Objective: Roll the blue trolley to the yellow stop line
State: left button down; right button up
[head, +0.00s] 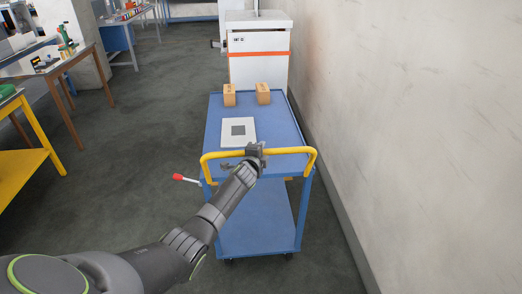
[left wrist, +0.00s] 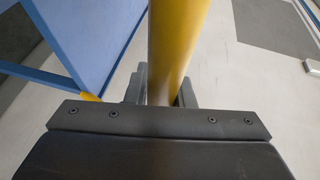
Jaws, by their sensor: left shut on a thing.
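The blue trolley (head: 262,215) stands upright in front of me beside the right wall, with an upper and a lower shelf. Its yellow push handle (head: 288,151) spans the near end, and it also shows in the left wrist view as a yellow bar (left wrist: 178,40). My left gripper (head: 256,153) is shut on the handle near its middle. In the left wrist view the jaws (left wrist: 162,92) sit on both sides of the bar. A red-tipped lever (head: 178,177) sticks out at the trolley's near left. I see no yellow stop line. My right gripper is out of view.
Two wooden blocks (head: 229,95) (head: 263,93) and a white plate with a grey square (head: 238,143) lie on the top shelf. A white cabinet with an orange stripe (head: 258,72) stands close beyond the trolley. The pale wall (head: 420,130) is near on the right. Dark floor (head: 150,130) is open on the left.

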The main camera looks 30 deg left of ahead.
pick_arm(q)
jog(key=c, duration=1.3)
grip_release()
jog(key=shift+o, duration=0.2)
jog(key=shift+s, duration=0.1)
jog(key=shift+s+p, duration=0.25)
jog(key=shift+p, duration=0.05)
jog(key=p+v, duration=0.2)
jog(key=v, duration=1.4)
jog(key=shift+s+r+p, duration=0.15)
jog(key=shift+s+p, duration=0.15)
jog(key=shift+s, duration=0.05)
